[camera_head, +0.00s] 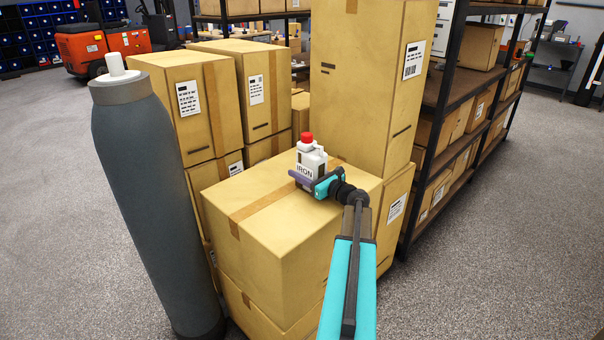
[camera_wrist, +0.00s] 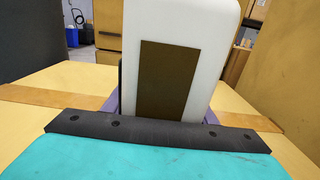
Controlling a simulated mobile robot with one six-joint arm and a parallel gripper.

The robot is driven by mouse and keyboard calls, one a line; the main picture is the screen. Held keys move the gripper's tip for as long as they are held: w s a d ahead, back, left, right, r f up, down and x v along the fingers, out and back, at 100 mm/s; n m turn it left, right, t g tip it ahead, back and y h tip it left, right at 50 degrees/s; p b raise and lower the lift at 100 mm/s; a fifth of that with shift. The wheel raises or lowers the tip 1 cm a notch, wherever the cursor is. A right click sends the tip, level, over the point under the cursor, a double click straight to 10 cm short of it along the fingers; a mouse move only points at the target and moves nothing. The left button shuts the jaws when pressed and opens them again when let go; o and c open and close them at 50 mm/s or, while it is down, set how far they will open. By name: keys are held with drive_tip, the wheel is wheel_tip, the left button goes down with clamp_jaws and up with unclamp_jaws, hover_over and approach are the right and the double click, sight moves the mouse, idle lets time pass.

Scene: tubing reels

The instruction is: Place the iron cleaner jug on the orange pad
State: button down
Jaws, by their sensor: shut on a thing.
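The iron cleaner jug (camera_head: 311,160) is a small white jug with a red cap and the word IRON on its front. My gripper (camera_head: 308,181) is shut on its lower part, over the top of a front carton. I cannot tell whether the jug's base touches the carton. In the wrist view the jug (camera_wrist: 208,70) stands upright behind my dark jaw edge, with a brown rectangle on its white side. Its base is hidden by the jaw. I see no orange pad in either view.
The front carton (camera_head: 265,232) has a mostly bare top. A tall carton (camera_head: 365,75) stands close behind the jug, with more cartons (camera_head: 185,100) to the left. A grey cylinder (camera_head: 150,190) stands at front left. Shelving (camera_head: 455,85) is at right, with open floor (camera_head: 510,240) before it.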

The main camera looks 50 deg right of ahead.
drive_tip(key=shift+f, duration=0.2)
idle(0.3)
drive_tip(key=c, duration=0.8)
unclamp_jaws()
drive_tip(key=shift+o, duration=0.2)
drive_tip(key=shift+r, duration=0.1)
drive_tip(key=s, duration=0.8)
drive_tip(key=s+a+b, duration=0.1)
drive_tip(key=s, duration=0.3)
